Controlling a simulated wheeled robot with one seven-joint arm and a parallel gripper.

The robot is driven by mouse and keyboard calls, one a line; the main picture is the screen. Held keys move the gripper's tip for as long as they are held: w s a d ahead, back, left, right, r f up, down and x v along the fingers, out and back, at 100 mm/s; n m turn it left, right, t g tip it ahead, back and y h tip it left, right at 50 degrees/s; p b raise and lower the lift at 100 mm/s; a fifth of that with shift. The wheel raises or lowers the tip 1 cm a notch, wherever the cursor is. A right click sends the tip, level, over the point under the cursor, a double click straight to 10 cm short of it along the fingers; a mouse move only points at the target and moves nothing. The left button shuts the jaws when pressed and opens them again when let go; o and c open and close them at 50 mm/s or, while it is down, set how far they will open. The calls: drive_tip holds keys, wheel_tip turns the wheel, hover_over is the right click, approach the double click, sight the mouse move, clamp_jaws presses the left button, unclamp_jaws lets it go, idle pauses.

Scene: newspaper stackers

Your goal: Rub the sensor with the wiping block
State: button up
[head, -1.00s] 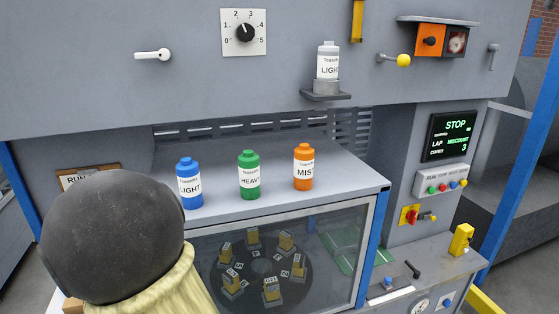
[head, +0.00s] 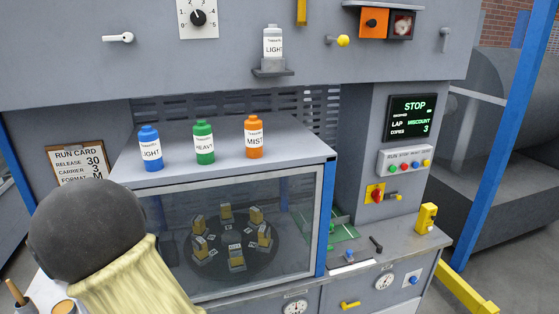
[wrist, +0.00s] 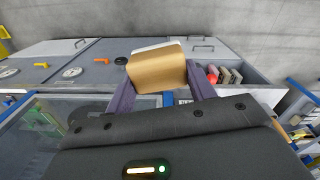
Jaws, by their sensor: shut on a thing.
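In the wrist view my gripper (wrist: 160,78) is shut on a tan wiping block (wrist: 157,69) with a whitish layer along its far edge. The block is held between the two dark fingers, clear of any surface that I can make out. In the head view only my arm shows, at the lower left; the gripper and block are hidden there. An orange box with a dark round window (head: 400,25), which looks like the sensor, is mounted under a small hood at the top right of the grey machine. It is well apart from my arm.
Blue (head: 151,150), green (head: 204,143) and orange (head: 254,138) bottles stand on the ledge above a glazed chamber. A yellow-knobbed lever (head: 342,41) sticks out left of the orange box. A grey bottle (head: 272,43) sits on a bracket. A control panel (head: 405,159) lies below.

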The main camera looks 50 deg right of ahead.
wheel_tip(320, 180, down, 22)
drive_tip(key=w+n+b, duration=0.1)
drive_tip(key=n+b, duration=0.3)
drive_tip(key=b, duration=0.1)
drive_tip(key=shift+w+a+n+b, duration=0.15)
drive_tip(key=shift+w+n+b, duration=0.15)
drive_tip(key=shift+w, duration=0.1)
